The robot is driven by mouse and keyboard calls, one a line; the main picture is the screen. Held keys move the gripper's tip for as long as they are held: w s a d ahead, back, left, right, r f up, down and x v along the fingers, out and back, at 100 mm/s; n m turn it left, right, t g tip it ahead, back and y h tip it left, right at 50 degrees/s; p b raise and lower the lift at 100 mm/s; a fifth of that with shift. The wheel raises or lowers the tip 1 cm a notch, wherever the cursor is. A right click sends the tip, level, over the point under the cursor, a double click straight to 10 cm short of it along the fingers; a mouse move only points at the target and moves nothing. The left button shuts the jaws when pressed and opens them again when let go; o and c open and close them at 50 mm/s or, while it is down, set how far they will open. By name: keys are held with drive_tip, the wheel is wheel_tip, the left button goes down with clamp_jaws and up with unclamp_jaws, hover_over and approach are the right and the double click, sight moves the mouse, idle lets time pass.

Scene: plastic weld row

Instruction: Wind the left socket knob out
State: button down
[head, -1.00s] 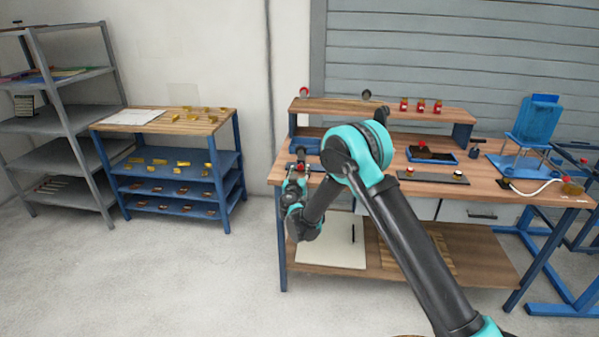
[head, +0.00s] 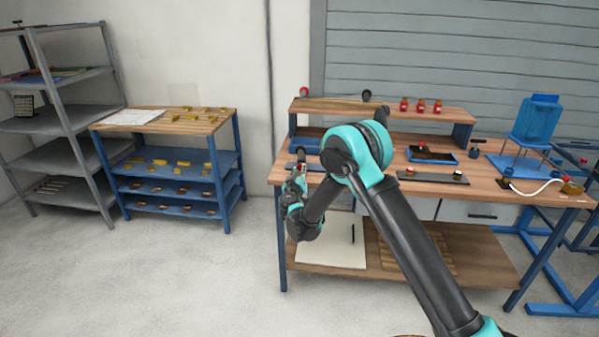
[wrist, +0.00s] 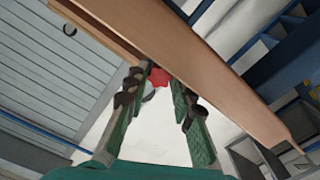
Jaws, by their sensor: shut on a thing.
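A red knob (wrist: 158,77) shows between the tips of my gripper's two fingers in the wrist view. My gripper (wrist: 157,92) is shut on it, with dark, green-padded fingers either side. In the head view my gripper (head: 300,172) is at the front left edge of the workbench (head: 345,160), by a dark plate (head: 315,167) on its top. There the gripper hides most of the knob, and its seat in the socket cannot be made out.
A second dark plate (head: 433,177) with small knobs lies right of my arm. A blue box (head: 305,144) stands behind my gripper. Red jars (head: 421,105) stand on the raised shelf (head: 385,112). The floor (head: 190,270) at left is clear.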

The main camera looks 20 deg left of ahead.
drive_tip(key=shift+n, duration=0.7)
drive_tip(key=c, duration=1.3)
unclamp_jaws()
drive_tip(key=m, duration=0.4)
drive_tip(key=shift+s+m, duration=0.15)
drive_tip(key=shift+m, duration=0.35)
drive_tip(key=v, duration=1.7)
drive_tip(key=shift+d, duration=0.1)
